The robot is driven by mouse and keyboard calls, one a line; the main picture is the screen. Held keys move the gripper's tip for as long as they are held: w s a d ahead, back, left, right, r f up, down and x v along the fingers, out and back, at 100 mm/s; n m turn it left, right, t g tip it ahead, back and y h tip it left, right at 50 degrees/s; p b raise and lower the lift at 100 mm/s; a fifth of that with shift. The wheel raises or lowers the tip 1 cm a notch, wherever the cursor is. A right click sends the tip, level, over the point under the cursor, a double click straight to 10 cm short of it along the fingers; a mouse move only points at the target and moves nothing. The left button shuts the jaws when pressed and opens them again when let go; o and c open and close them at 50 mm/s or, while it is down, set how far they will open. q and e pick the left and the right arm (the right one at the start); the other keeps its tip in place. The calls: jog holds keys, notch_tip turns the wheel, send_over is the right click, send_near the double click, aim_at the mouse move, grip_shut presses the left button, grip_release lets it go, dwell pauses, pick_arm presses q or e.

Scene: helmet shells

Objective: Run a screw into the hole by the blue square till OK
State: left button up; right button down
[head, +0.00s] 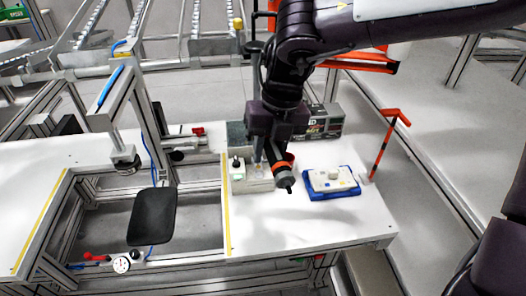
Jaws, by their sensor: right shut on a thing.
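My right gripper (276,128) reaches down from the upper right and is shut on a dark power screwdriver with an orange ring (282,170). The driver is tilted, its black tip pointing down over the white table; whether a screw sits on the tip is too small to tell. To its right, apart from the tip, a pale shell-like part (332,180) lies in a blue tray (318,196). I cannot make out a blue square or a hole on it. My left gripper is not in view.
A grey box with a green-lit button (238,174) stands just left of the driver. A printed box (325,120) is behind it. A red-orange bent rod (382,148) stands right of the tray. The white table (290,230) is clear in front.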

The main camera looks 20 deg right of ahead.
jog(key=shift+w, duration=0.2)
jog(key=shift+s+d, duration=0.1)
jog(key=shift+s, duration=0.1)
jog(key=shift+s+f+b, duration=0.15)
jog(key=shift+f+b, duration=0.1)
jog(key=shift+b, duration=0.05)
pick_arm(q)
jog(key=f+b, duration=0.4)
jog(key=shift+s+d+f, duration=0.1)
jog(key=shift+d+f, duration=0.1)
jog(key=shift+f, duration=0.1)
pick_arm(e)
notch_tip(320, 180, down, 5)
jog(key=shift+r, duration=0.2)
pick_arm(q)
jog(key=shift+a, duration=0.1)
